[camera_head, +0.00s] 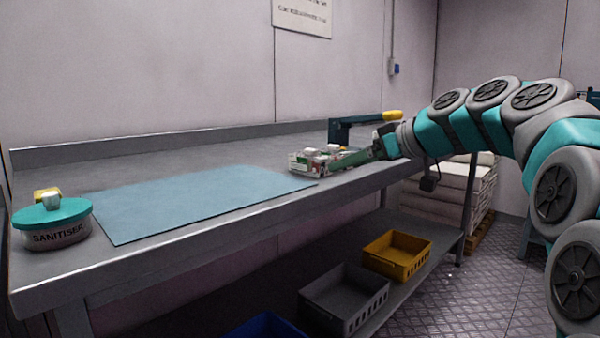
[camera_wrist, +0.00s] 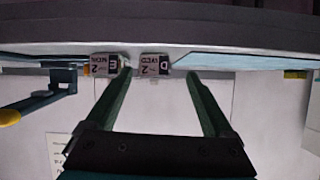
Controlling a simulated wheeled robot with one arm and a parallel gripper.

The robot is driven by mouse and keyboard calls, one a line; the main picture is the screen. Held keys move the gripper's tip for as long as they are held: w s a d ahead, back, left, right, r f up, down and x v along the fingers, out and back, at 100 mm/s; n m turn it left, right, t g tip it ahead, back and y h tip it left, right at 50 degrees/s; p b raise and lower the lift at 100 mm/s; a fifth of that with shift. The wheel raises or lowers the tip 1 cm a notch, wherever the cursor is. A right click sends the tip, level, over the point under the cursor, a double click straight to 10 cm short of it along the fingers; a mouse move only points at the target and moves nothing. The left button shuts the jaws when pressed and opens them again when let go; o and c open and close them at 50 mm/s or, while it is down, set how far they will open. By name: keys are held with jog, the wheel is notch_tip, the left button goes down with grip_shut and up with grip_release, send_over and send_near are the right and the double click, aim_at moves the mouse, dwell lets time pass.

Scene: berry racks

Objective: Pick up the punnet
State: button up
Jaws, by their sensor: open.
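A small clear punnet (camera_head: 300,166) with a whitish top sits on the steel bench, just past the right end of the blue mat. In the wrist view, which looks upside down, two small labelled blocks stand side by side, one marked D (camera_wrist: 155,66) and one marked E (camera_wrist: 104,66). I cannot tell whether they belong to one punnet or two. My gripper (camera_wrist: 158,75) is open, its two green fingers pointing at the blocks. The D block lies between the fingertips in that picture; the E block is beyond one finger. In the head view my gripper (camera_head: 340,162) is low beside the punnet; contact is unclear.
The bench (camera_head: 230,152) carries a blue mat (camera_head: 200,198), a sanitiser tub (camera_head: 52,225) at the near left and a teal device with a yellow handle (camera_head: 392,115) behind my gripper. A grey crate (camera_head: 345,297) and a yellow crate (camera_head: 397,256) stand on the lower shelf.

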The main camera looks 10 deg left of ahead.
aim_at(329, 159)
jog(key=shift+n+t+y, duration=0.3)
jog(key=w+a, duration=0.5)
jog(key=shift+w+f, duration=0.25)
jog(key=shift+f, duration=0.05)
jog(key=shift+p+x, duration=0.6)
jog(key=shift+x, duration=2.05)
jog(key=shift+s+a+r, duration=0.1)
jog(key=shift+a+r, duration=0.05)
jog(key=shift+r, duration=0.1)
jog(key=c, duration=1.2)
jog(key=shift+r, duration=0.1)
